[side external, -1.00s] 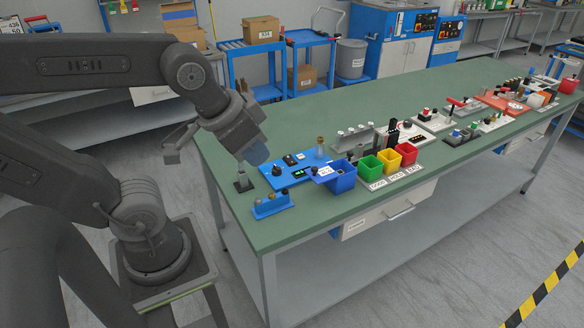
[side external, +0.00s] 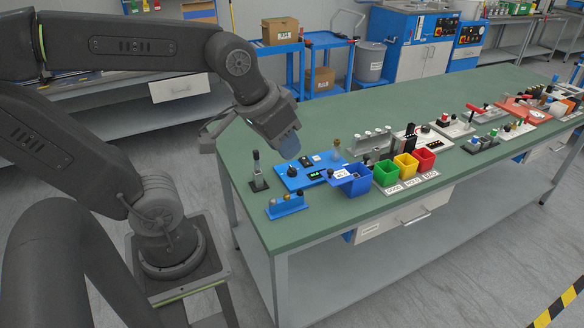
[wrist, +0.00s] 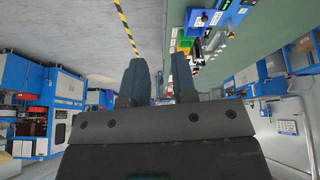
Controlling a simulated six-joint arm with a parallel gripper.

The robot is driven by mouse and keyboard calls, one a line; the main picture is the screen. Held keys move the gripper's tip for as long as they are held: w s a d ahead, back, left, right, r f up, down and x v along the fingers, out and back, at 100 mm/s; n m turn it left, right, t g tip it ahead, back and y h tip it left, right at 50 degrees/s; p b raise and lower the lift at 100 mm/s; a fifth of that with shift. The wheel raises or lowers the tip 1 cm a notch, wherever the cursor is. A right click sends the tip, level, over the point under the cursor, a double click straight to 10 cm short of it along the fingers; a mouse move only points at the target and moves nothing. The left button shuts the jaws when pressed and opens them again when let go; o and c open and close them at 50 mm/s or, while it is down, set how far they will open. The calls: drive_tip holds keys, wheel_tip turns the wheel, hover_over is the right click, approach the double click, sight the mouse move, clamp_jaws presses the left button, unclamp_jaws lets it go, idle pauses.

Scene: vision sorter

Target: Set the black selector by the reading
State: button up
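The black selector (side external: 292,171) is a small round knob at the left end of the blue panel (side external: 305,182) on the green bench. A small display with lit green digits (side external: 315,175) sits to its right on the same panel; the digits are too small to read. My gripper (side external: 291,148) hangs tilted just above and behind the selector, apart from it. In the wrist view my two dark fingers (wrist: 159,78) stand apart with nothing between them. The selector does not show clearly in the wrist view, and its pointer direction cannot be told.
A dark upright post on a black base (side external: 258,172) stands left of the panel. A blue rack (side external: 285,208) is in front. Blue (side external: 350,184), green (side external: 386,175), yellow (side external: 406,167) and red (side external: 425,160) bins stand to the right. The bench's back left is clear.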

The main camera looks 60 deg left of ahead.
drive_tip(key=o, duration=0.6)
drive_tip(key=w+a+f+n+g, duration=0.1)
drive_tip(key=w+a+n, duration=0.1)
drive_tip(key=w+a, duration=0.1)
drive_tip(key=w+a+f+n, duration=0.1)
drive_tip(key=w+a+n, duration=0.2)
drive_tip(key=w+a+f+n+g, duration=0.1)
drive_tip(key=w+a+n, duration=0.1)
drive_tip(key=w+a, duration=0.2)
drive_tip(key=shift+n+g, duration=0.3)
drive_tip(key=n+g, duration=0.2)
drive_tip(key=n, duration=0.7)
hover_over(292, 168)
wheel_tip(292, 168, down, 12)
wheel_tip(292, 168, down, 13)
drive_tip(key=shift+r, duration=0.1)
drive_tip(key=c, duration=1)
